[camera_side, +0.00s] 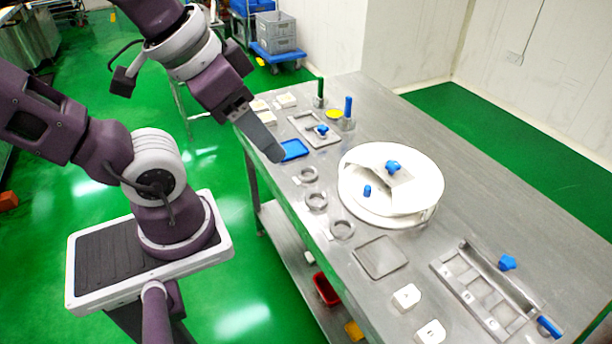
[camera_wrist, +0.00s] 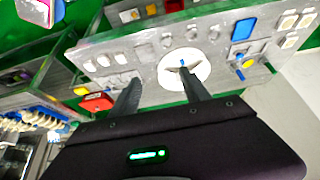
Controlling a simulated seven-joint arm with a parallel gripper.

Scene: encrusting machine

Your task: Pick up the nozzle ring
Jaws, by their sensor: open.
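Several grey metal rings lie in a row along the near edge of the steel table: one nearest my gripper (camera_side: 309,174), a middle ring (camera_side: 316,201) and a third ring (camera_side: 342,229). I cannot tell which one is the nozzle ring. Small ring shapes (camera_wrist: 190,33) also show beyond the white disc in the wrist view. My gripper (camera_side: 274,153) is above the table's near edge, beside the blue tray and apart from the rings. In the wrist view its two dark fingers (camera_wrist: 160,76) are spread and empty.
A large white round part (camera_side: 425,180) with blue knobs stands mid-table. A blue tray (camera_side: 294,150) lies close to my gripper. A flat square plate (camera_side: 380,257), white blocks (camera_side: 407,297) and a slotted metal frame (camera_side: 470,290) lie on the right. Blue and green upright handles (camera_side: 348,108) stand behind.

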